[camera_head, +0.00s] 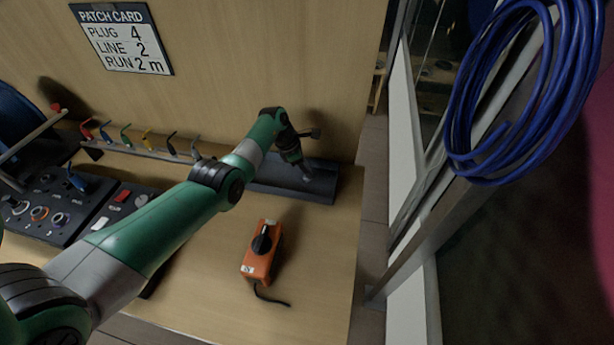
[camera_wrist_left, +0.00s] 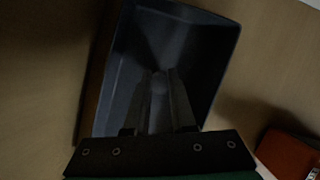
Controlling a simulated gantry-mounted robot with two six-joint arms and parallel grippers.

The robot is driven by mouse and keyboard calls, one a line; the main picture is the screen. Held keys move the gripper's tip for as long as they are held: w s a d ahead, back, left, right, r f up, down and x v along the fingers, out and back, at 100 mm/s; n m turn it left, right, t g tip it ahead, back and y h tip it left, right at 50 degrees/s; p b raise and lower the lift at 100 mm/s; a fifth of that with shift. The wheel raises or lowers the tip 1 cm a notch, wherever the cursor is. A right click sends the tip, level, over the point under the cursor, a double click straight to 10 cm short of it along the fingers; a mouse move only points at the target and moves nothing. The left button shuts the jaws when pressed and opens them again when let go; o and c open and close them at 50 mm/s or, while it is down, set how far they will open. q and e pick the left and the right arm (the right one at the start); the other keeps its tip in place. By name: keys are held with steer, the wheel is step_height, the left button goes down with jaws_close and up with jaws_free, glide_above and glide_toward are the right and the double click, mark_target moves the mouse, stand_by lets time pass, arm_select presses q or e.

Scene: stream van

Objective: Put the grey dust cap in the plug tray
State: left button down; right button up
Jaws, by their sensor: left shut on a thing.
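The plug tray (camera_head: 322,187) is a long, dark, shallow tray on the bench against the wooden back wall. My left arm covers part of it in the head view. The tray also fills the middle of the left wrist view (camera_wrist_left: 207,55). My left gripper (camera_head: 304,173) points down over the right part of the tray. It is shut on the small grey dust cap (camera_wrist_left: 160,82), which shows between the fingertips in the wrist view. The cap is over the tray floor; I cannot tell whether it touches it. My right gripper is not in view.
An orange box (camera_head: 259,262) with a black knob and short cable lies in front of the tray. A rack of coloured leads (camera_head: 146,147) and a control panel (camera_head: 50,212) stand at left. A blue cable coil (camera_head: 469,95) hangs at right, beyond the bench edge.

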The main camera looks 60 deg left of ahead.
arm_select(q)
steer(key=shift+f, duration=0.45)
steer(key=shift+s, duration=0.1)
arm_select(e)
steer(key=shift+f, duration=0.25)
arm_select(q)
steer(key=c, duration=0.6)
jaws_free()
steer(key=shift+r, duration=0.1)
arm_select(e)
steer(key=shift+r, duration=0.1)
arm_select(q)
steer(key=shift+r+p, duration=0.35)
steer(key=shift+p, duration=0.1)
steer(key=p+v, duration=0.6)
steer(key=v, duration=0.5)
steer(key=shift+s+r, duration=0.1)
steer(key=shift+s, duration=0.1)
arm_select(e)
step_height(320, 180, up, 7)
